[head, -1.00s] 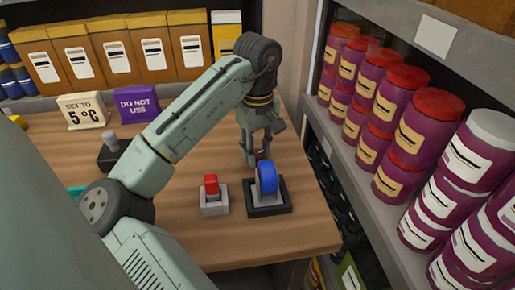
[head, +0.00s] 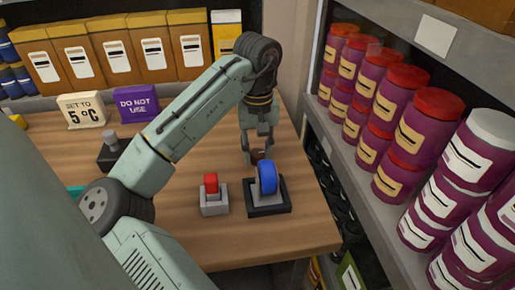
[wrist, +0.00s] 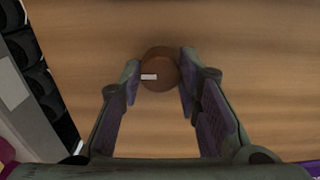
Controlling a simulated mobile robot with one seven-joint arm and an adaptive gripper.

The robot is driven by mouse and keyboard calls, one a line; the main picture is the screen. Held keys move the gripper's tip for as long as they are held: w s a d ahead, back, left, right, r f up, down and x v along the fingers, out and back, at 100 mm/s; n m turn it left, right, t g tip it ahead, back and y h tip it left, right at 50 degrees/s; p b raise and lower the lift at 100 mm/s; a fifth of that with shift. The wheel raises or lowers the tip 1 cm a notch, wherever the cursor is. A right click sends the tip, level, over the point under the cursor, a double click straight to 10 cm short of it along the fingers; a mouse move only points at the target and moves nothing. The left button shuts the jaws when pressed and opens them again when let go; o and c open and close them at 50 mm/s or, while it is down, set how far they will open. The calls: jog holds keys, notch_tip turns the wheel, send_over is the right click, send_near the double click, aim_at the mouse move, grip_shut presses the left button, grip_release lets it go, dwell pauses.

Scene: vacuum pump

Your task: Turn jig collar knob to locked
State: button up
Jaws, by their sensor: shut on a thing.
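A round brown knob (wrist: 160,70) with a short white mark on its left part stands on the wooden table in the wrist view. I take it to be the jig collar knob. In the head view the knob (head: 257,155) shows small and partly hidden behind the fingers. My gripper (wrist: 160,68) points down and is shut on the knob, one finger on each side. In the head view my gripper (head: 258,148) is just behind the blue wheel. No locked marking is readable around the knob.
A blue wheel on a black base (head: 268,208) and a red switch on a grey base (head: 214,207) stand in front of the knob. A grey-knobbed lever box (head: 112,152) is left. A shelf of purple jars (head: 412,128) borders the table's right side.

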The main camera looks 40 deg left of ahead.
aim_at(257, 152)
jog(key=o, duration=1.1)
jog(key=shift+o, duration=0.2)
notch_tip(257, 152, up, 12)
dwell(0.5)
